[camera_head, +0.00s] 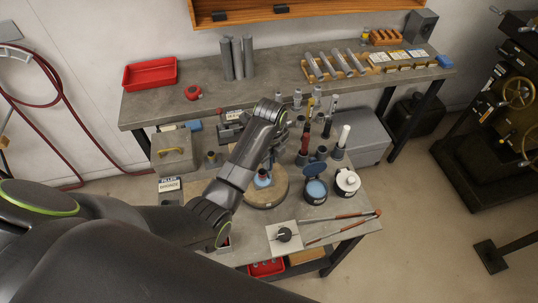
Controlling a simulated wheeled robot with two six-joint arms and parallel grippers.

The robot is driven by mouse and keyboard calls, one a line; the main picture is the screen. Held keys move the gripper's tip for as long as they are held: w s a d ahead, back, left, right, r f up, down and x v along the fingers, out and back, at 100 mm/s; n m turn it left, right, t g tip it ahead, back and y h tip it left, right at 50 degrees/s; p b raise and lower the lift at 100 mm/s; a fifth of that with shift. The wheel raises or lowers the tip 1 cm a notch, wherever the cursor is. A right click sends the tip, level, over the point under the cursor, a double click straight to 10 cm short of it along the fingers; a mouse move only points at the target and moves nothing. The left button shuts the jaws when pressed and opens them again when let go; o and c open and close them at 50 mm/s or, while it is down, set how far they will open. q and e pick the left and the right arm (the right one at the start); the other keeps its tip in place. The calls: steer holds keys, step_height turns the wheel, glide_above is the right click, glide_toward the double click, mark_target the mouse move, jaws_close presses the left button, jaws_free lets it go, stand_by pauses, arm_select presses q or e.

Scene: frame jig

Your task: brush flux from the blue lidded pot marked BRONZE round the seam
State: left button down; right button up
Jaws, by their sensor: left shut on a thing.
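A dark blue pot (315,190) stands on the front bench with its lid tipped open behind it; any marking is too small to read. Left of it is a round board (266,197) with a small blue and red piece (262,179) on it. My left arm reaches over from the left, bent downward above the board. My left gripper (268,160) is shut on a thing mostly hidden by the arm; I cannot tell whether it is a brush. The seam cannot be made out. My right gripper is not in view.
A white pot (347,182) stands right of the blue pot. Upright torches and bottles (304,145) crowd behind. A FILLER BRONZE card (169,184) is at the left. Red-handled tongs (343,226) and a pale square plate (285,237) lie in front. A back bench (215,107) holds tubes.

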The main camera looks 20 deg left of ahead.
arm_select(q)
steer(key=shift+s+d, duration=0.1)
steer(key=shift+s+d, duration=0.75)
steer(key=shift+s, duration=0.2)
steer(key=shift+w+r, duration=0.1)
steer(key=shift+w, duration=0.05)
